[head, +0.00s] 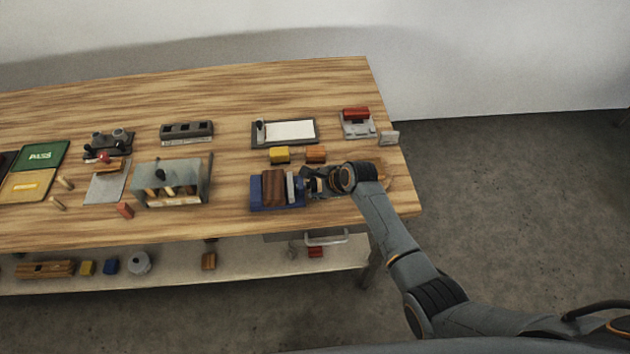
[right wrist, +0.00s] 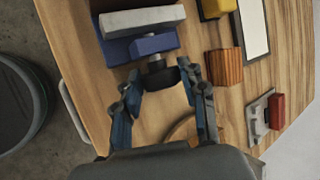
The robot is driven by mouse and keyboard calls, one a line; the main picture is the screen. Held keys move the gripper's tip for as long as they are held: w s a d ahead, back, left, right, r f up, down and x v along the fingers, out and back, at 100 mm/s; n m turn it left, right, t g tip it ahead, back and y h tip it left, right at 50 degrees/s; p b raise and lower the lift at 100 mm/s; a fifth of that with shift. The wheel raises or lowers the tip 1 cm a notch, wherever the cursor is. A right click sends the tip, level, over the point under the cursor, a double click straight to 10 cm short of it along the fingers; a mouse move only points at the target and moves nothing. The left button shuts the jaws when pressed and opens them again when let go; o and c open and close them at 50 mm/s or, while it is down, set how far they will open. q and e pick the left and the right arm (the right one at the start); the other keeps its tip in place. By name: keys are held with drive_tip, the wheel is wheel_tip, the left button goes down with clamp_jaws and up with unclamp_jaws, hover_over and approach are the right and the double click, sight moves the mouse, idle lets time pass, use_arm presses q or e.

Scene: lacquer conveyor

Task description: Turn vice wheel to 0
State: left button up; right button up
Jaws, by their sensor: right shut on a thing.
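The blue vice (head: 257,197) stands near the front right of the workbench, with a reddish-brown block (head: 273,186) between its jaws and a grey bar (head: 291,185) beside it. In the right wrist view the vice's blue body (right wrist: 153,44) shows, with a short shaft leading to the dark vice wheel (right wrist: 162,77). My right gripper (head: 308,183) reaches in from the right at the wheel's end of the vice. In the right wrist view its fingers (right wrist: 162,84) are on either side of the wheel and shut on it. Any wheel marking cannot be read. My left gripper is out of view.
A yellow block (head: 279,155) and an orange wooden block (head: 315,154) lie just behind the vice. A clipboard-like board (head: 285,132) and a grey device with a red top (head: 357,122) stand farther back. A grey holder (head: 170,185) stands to the left. A drawer handle (head: 326,238) juts out below the front edge.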

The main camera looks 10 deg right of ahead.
drive_tip(key=shift+a, duration=0.1)
idle(0.3)
drive_tip(key=o, duration=1.2)
drive_tip(key=shift+c, duration=0.2)
drive_tip(key=v, duration=1.2)
